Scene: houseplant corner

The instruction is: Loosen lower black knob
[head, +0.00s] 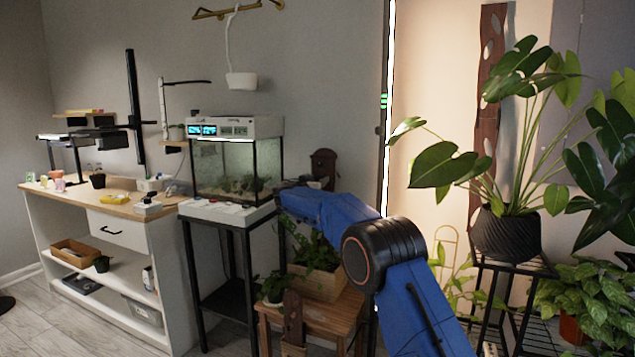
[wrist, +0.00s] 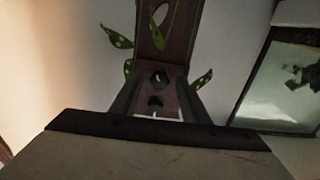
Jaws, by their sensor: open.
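Two black knobs sit on a dark brown wooden board (wrist: 174,70), one far knob (wrist: 159,78) and one near knob (wrist: 155,103) closer to my palm. The wrist view seems turned over, so the far knob looks like the lower one, but I cannot be sure. My gripper (wrist: 160,74) is open, with one finger on each side of the board and the far knob between the tips. I see no finger touching a knob.
Variegated leaves (wrist: 118,38) hang around the board near my fingers. The glass tank (head: 222,165) on a black stand is left of the board. A wooden planter (head: 316,283) on a wooden stool (head: 330,312) is below. A large potted plant (head: 505,232) stands right.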

